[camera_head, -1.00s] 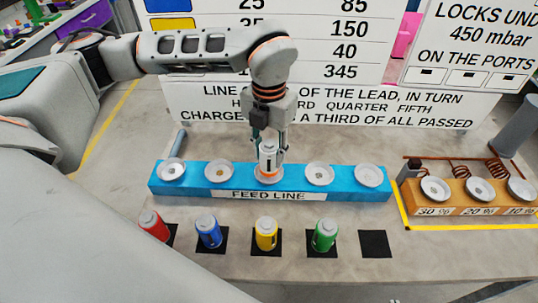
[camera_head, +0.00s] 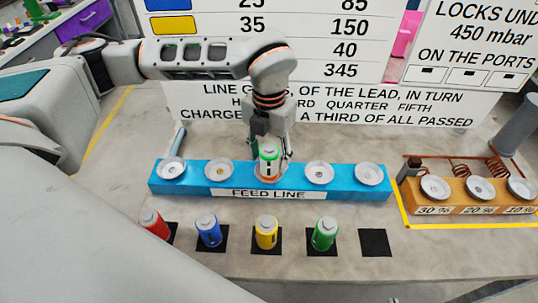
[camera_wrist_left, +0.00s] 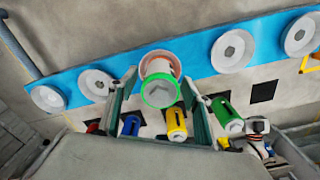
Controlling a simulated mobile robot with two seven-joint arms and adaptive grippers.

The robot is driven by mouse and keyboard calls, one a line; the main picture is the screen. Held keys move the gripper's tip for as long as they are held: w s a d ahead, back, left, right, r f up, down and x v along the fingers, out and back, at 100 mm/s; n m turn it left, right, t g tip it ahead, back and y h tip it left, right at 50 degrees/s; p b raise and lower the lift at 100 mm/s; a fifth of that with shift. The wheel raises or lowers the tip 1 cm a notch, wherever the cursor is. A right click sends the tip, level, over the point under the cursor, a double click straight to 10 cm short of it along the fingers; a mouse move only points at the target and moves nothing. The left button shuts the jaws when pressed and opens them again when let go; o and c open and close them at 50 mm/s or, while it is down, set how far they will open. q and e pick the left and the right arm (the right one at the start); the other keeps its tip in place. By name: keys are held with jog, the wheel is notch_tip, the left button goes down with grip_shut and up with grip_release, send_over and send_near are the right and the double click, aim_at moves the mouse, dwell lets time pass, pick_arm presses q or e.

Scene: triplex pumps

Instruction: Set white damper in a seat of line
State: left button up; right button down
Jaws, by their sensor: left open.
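The white damper (camera_head: 269,158) stands upright in the middle seat of the blue feed line (camera_head: 206,192). A green ring shows around its top, and the ring also shows in the left wrist view (camera_wrist_left: 159,88). The rim of the middle seat looks orange-red under it. My left gripper (camera_head: 270,163) points down over the damper, its fingers open on either side. In the left wrist view the fingers (camera_wrist_left: 160,105) stand apart from the damper's top. The other seats, two on each side, are empty white cups. My right gripper is not in view.
Red (camera_head: 152,225), blue (camera_head: 208,232), yellow (camera_head: 266,232) and green (camera_head: 325,235) dampers stand on black pads in front of the line. A black pad (camera_head: 375,243) at right is bare. An orange block (camera_head: 460,199) with cups and copper coils stands at right. Sign boards rise behind.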

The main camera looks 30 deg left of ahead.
pick_arm(q)
notch_tip(320, 180, up, 12)
jog(key=shift+r+b, duration=0.15)
jog(key=shift+b, duration=0.65)
